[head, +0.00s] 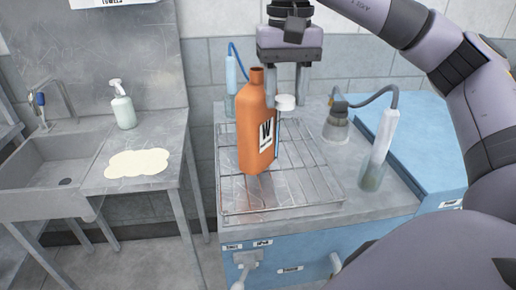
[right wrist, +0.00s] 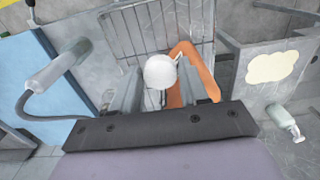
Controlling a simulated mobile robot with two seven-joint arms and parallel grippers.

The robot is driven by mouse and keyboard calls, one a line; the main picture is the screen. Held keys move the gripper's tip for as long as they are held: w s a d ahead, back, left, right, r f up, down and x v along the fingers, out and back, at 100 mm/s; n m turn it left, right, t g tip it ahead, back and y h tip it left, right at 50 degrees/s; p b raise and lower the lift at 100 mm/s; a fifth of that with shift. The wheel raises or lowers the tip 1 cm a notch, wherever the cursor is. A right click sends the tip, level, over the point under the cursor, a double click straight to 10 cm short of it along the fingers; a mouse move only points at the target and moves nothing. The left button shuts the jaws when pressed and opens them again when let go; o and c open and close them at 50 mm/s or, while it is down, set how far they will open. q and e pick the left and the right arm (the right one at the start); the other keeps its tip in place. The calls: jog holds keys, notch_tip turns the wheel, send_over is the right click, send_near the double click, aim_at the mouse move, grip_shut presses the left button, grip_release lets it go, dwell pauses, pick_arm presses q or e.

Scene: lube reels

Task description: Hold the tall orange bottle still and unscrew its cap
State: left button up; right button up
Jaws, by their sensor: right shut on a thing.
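The tall orange bottle (head: 256,135) stands roughly upright over the wire rack, with a black and white label on its side. Its neck is bare and open at the top. My right gripper (head: 287,98) is shut on a white cap (head: 285,102), just right of the bottle's neck and apart from it. In the right wrist view the cap (right wrist: 160,71) sits between the two fingers, with part of the orange bottle (right wrist: 185,62) beside it. My left gripper is in neither view, and nothing is seen holding the bottle.
The wire rack (head: 310,175) lies on a grey-topped blue bench. Grey nozzles with hoses (head: 380,145) stand right and behind. At left are a sink (head: 45,165), a white spray bottle (head: 122,108) and a cream cloud-shaped mat (head: 137,163). The rack's right part is free.

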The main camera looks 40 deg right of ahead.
jog(key=shift+d+r, duration=0.1)
jog(key=shift+d, duration=0.1)
notch_tip(320, 180, down, 6)
jog(key=f+b, duration=0.1)
jog(key=b, duration=0.3)
send_over(281, 186)
notch_tip(281, 186, down, 8)
jog(key=shift+r+p, duration=0.1)
jog(key=shift+p, duration=0.3)
jog(key=shift+f, duration=2.3)
jog(key=shift+f, duration=0.15)
jog(key=o, duration=1.2)
jog(key=shift+c, duration=0.2)
